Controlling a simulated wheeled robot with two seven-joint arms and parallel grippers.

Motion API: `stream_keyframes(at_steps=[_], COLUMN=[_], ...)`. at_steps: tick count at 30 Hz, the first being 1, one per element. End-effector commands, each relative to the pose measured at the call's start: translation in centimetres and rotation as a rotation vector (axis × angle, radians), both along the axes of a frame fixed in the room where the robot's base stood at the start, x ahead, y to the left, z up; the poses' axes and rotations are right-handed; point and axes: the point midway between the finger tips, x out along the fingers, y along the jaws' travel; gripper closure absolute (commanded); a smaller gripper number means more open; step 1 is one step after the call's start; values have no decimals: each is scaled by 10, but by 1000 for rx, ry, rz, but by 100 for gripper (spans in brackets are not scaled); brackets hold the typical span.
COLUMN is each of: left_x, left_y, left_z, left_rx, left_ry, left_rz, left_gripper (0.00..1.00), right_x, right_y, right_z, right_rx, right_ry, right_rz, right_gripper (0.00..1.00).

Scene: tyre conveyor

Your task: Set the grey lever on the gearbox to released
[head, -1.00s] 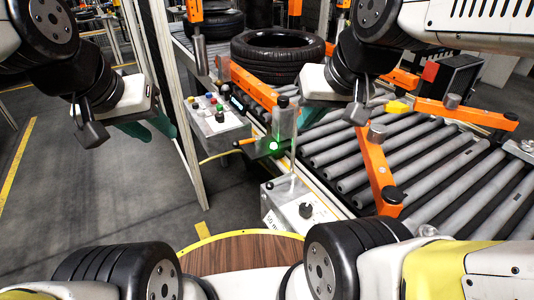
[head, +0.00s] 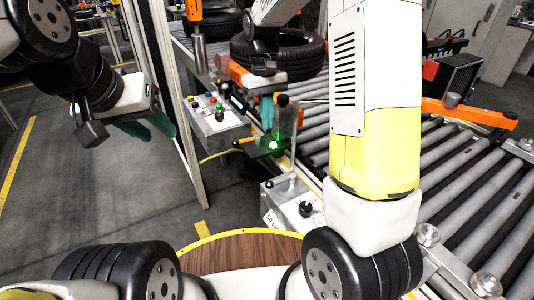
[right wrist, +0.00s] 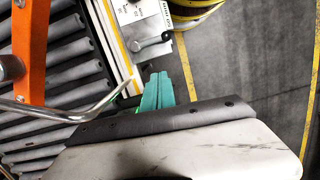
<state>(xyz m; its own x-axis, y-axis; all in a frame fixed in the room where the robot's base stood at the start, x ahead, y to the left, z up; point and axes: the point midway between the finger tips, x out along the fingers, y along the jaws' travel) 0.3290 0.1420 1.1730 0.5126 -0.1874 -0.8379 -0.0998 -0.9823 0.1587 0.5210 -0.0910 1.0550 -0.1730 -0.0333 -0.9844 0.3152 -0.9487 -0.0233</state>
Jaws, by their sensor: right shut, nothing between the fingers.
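The gearbox (head: 283,194) is a light grey box with a white label at the conveyor's near side, partly hidden by my right arm in the head view. It also shows at the top of the right wrist view (right wrist: 140,14). A dark grey lever (right wrist: 150,43) lies across its face there; in the head view only its dark round end (head: 305,209) is clear. My right gripper (head: 267,112), with teal fingers, is shut and empty, beyond the gearbox and apart from the lever. Its fingers (right wrist: 157,92) point toward the gearbox side. My left gripper (head: 150,126) is open and empty, far left.
A post with a black knob (head: 282,100) and a glowing green light (head: 273,145) stand close to my right gripper. A button panel (head: 215,115) is left of them. A tyre (head: 290,58) lies on the roller conveyor behind. A bent metal rod (right wrist: 70,114) crosses the wrist view.

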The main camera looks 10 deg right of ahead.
Motion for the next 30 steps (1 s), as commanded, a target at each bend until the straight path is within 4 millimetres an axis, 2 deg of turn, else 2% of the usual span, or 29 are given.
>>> stream_keyframes(at_steps=[1,6,23,26,30], left_x=[0,0,0,0,0], left_y=[0,0,0,0,0], left_z=[0,0,0,0,0], left_rx=[0,0,0,0,0], left_ry=[0,0,0,0,0], left_rz=[0,0,0,0,0], left_gripper=[64,64,64,64,64], right_x=[6,17,19,15,7], right_y=[5,11,13,11,8], right_z=[-14,-39,-51,-63,-89], right_rx=[-17,-54,-64,-65,-65], right_ry=[32,93,110,112,114], right_rz=[14,42,49,49,48], right_gripper=[100,100,100,100,100])
